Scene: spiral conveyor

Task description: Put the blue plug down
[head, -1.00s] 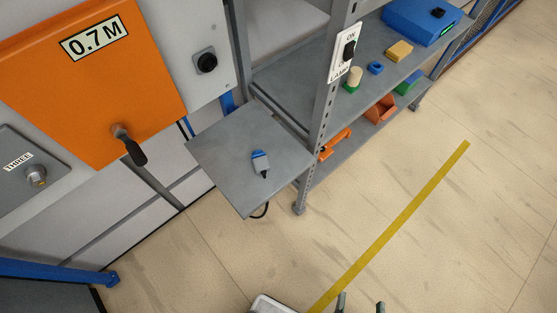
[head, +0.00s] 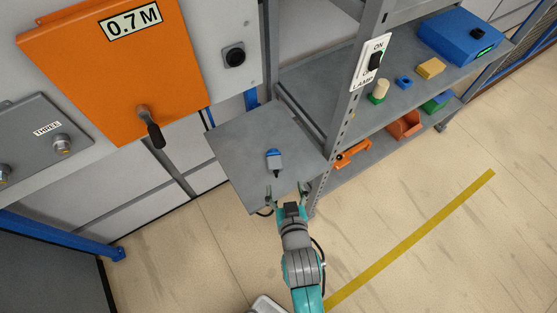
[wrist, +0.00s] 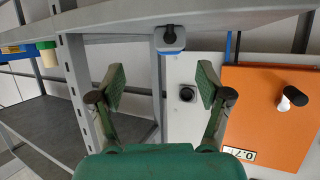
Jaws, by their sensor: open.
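The blue plug (head: 274,160), with a grey lower part, lies on the small grey side shelf (head: 245,140) in the head view. It also shows in the wrist view (wrist: 170,38), at the shelf's edge near the top of the picture. My gripper (head: 286,190) is open and empty at the front edge of the shelf, just short of the plug and apart from it. In the wrist view its two fingers (wrist: 160,88) are spread wide with nothing between them.
An orange box (head: 115,70) marked 0.7 M with a dark handle hangs at left. A rack post (head: 345,120) with a lamp switch (head: 373,62) stands close right of the shelf. The rack (head: 400,95) holds several coloured blocks. The floor at right is clear.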

